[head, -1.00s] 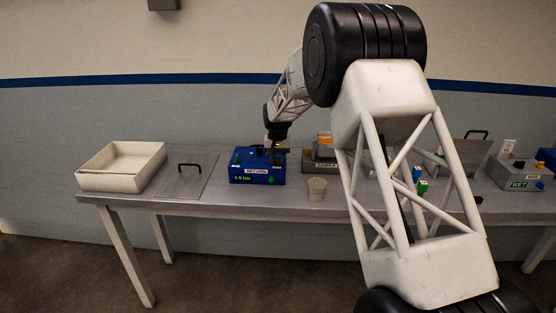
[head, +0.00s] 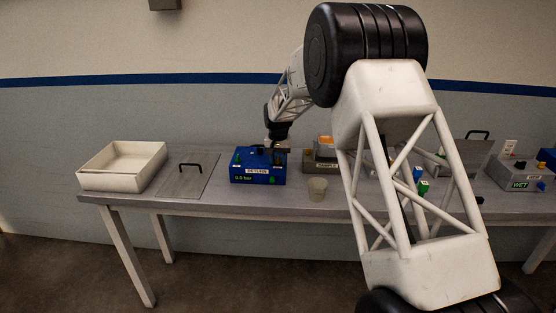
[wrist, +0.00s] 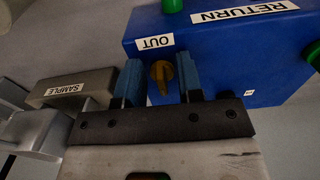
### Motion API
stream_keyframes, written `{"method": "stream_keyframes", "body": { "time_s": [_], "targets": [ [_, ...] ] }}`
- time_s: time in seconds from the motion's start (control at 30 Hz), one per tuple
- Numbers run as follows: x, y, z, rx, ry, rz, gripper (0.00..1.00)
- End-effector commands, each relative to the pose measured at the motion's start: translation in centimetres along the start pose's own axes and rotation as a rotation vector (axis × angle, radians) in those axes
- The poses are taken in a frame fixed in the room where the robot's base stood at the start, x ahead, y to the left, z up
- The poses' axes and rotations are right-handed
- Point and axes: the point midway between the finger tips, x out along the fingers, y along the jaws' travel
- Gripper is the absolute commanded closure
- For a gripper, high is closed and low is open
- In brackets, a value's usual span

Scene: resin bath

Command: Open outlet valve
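The blue box (head: 258,177) labelled RETURN stands on the bench, with a green reading in bar on its front. It fills the upper right of the wrist view (wrist: 225,60). A small yellow-brown valve knob (wrist: 161,76) sits beside the OUT label on that box. My gripper (wrist: 160,82) has its two blue fingers on either side of this knob, with narrow gaps; I see no clear contact. In the head view my gripper (head: 276,146) is over the back of the blue box, and the knob is too small to make out.
A grey SAMPLE block (wrist: 75,88) is close left of my gripper in the wrist view. A clear cup (head: 317,189) stands in front right of the blue box. A lid with a handle (head: 190,168) and a white tray (head: 122,183) lie to the left.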

Motion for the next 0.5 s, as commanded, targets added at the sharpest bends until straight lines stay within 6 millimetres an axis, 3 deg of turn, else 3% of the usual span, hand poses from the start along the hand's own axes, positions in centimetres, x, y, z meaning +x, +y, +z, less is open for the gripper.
{"method": "stream_keyframes", "body": {
  "time_s": [0.17, 0.5],
  "targets": [
    [-1.0, 0.0, -0.1, 0.0, 0.002, -0.001, 0.66],
    [-5.1, 0.0, 0.0, 0.0, 0.002, -0.001, 0.66]
  ]
}}
